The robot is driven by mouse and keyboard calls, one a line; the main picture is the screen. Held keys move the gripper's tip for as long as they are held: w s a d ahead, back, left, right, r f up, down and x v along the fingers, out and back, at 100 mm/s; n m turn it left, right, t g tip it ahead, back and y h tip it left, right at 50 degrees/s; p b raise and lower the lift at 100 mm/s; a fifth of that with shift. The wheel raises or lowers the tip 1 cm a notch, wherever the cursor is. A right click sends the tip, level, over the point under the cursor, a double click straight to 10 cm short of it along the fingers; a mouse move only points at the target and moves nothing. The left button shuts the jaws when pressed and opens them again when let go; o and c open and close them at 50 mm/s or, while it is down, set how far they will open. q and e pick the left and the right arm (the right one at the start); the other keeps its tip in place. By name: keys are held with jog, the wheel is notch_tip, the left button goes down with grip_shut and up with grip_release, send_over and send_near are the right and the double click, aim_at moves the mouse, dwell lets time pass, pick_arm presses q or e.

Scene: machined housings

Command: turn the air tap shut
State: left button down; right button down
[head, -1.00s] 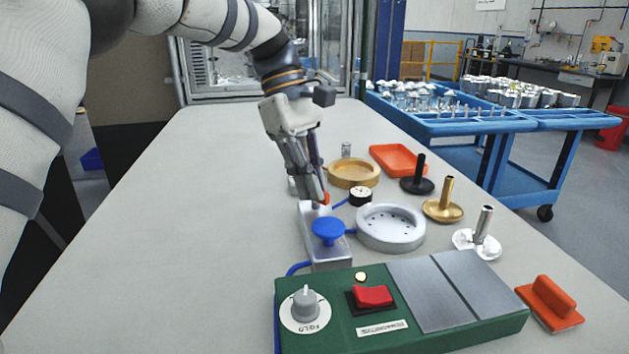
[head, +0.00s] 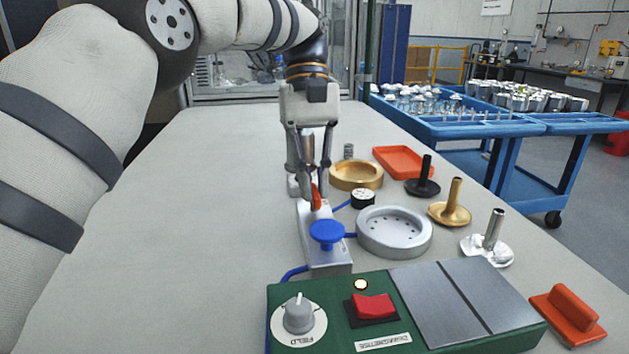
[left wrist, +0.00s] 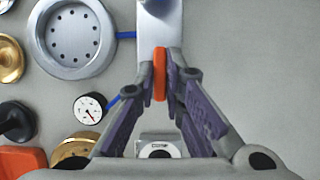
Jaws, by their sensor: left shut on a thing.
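The air tap's orange handle (head: 316,196) stands on the far part of a long grey metal block (head: 330,262). My left gripper (head: 315,188) points down over it, its two fingers closed on the handle. In the left wrist view the orange handle (left wrist: 159,75) sits between the fingertips of my left gripper (left wrist: 160,78). There it lies lengthwise along the grey block (left wrist: 160,22). The base of the tap is hidden by the fingers. A blue mushroom knob (head: 326,232) sits on the near end of the block. My right gripper is out of view.
A round grey plate with holes (head: 393,232), a small gauge (head: 363,198) and a brass ring (head: 356,175) stand close to the right. A green control box (head: 400,310) is in front. The table's left side is clear.

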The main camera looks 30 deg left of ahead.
pick_arm(q)
jog(key=shift+r, duration=0.1)
dwell(0.4)
jog(key=c, duration=1.7)
grip_release()
